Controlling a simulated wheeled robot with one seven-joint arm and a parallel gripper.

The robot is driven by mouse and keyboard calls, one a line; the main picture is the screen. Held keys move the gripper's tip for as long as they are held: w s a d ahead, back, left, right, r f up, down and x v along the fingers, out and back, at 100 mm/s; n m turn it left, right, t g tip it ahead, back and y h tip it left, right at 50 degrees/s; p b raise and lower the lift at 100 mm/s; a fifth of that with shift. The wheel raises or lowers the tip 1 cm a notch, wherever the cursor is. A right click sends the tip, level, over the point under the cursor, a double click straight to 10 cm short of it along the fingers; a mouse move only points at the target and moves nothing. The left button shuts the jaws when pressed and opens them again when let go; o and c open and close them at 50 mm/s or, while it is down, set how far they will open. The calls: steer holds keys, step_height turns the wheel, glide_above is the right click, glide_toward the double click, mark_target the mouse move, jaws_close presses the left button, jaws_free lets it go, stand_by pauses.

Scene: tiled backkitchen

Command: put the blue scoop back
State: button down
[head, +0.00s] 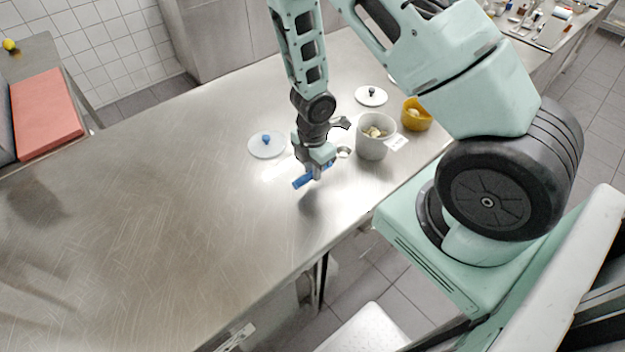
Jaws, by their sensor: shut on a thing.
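The blue scoop (300,182) is gripped by my gripper (316,174), which is shut on it and points down. Blue parts of it show on both sides of the fingers, and the fingers hide its middle. The scoop is over the steel table (170,190); I cannot tell whether it touches the top. A pale grey tub (371,151) with yellowish contents and a white label stands open to the right of my gripper. A white lid with a blue knob (266,146) lies to the left of my gripper.
A yellow bowl (416,118) with something pale in it stands right of the tub. A white lid with a dark knob (371,97) lies behind the tub. A red board (46,113) is at the far left. The table's left and front parts are clear.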

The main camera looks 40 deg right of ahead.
step_height(320, 180, down, 3)
steer(key=shift+f+b, duration=0.1)
steer(key=shift+b, duration=0.2)
steer(key=c, duration=1.3)
jaws_free()
